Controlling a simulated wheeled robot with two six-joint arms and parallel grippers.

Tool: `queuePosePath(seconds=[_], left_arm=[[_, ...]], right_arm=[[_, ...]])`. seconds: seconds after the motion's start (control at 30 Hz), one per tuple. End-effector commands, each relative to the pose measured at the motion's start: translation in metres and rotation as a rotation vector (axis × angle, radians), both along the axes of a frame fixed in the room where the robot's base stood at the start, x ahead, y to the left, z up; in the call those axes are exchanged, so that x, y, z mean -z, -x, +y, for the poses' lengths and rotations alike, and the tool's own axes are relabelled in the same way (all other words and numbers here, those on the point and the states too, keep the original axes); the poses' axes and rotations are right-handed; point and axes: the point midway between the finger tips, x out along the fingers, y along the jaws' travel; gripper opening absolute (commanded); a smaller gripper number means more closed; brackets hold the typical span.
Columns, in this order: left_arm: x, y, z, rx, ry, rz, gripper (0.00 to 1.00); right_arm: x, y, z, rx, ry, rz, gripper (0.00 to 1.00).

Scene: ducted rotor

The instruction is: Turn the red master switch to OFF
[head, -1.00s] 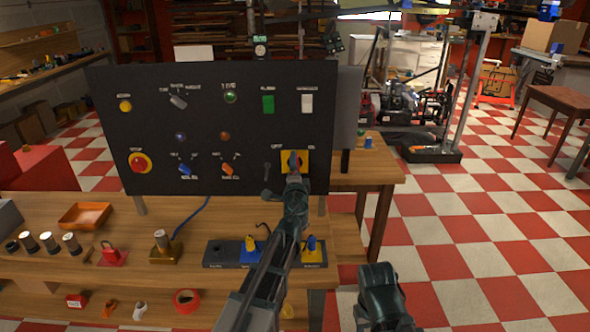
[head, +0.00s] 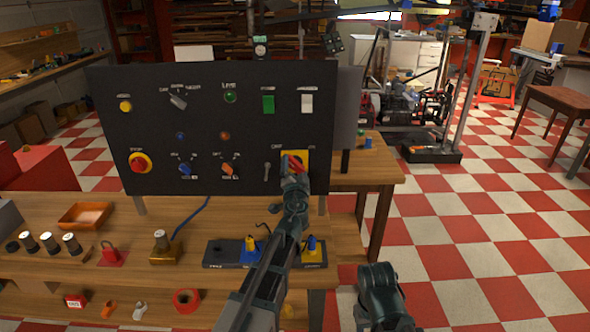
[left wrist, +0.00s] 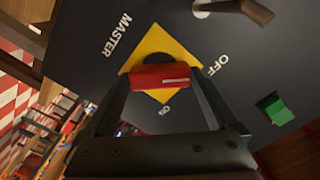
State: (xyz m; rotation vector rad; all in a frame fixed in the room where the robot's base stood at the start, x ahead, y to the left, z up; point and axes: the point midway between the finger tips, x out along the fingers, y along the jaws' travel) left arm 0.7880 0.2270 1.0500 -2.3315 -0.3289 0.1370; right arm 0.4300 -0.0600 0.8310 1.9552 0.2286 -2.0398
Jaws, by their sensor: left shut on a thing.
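The red master switch handle (head: 295,162) sits on a yellow plate (head: 303,156) at the lower right of the black panel (head: 210,120). In the left wrist view the red handle (left wrist: 160,77) lies across the yellow plate (left wrist: 185,55), with a white line toward its right end. OFF is printed at the plate's upper right and ON below it. My left gripper (left wrist: 160,85) is shut on the handle, one finger at each end. In the head view my left gripper (head: 294,176) partly hides the handle and plate.
The panel carries other knobs and switches, with a red stop button (head: 139,162) at left and a small grey lever (head: 266,171) close left of the master switch. A green switch (left wrist: 275,108) shows nearby. The wooden bench (head: 130,205) below holds a tray and small parts.

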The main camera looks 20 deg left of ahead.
Motion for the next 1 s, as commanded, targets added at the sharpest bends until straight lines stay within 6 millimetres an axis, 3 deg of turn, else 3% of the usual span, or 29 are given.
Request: queuePosePath(seconds=[0.53, 0.57, 0.6, 1.0], left_arm=[[0.0008, 0.0018, -0.0004, 0.000, 0.027, -0.006, 0.37], [0.0008, 0.0018, -0.0004, 0.000, 0.026, -0.006, 0.96], [0.0008, 0.0017, -0.0003, 0.000, 0.026, -0.006, 1.00], [0.0004, 0.0060, -0.0011, 0.000, 0.021, -0.006, 1.00]], right_arm=[[0.0006, 0.0000, 0.0000, 0.000, 0.000, 0.000, 0.50], [0.0006, 0.0000, 0.0000, 0.000, 0.000, 0.000, 0.50], [0.0006, 0.0000, 0.0000, 0.000, 0.000, 0.000, 0.50], [0.0002, 0.0000, 0.0000, 0.000, 0.000, 0.000, 0.50]])
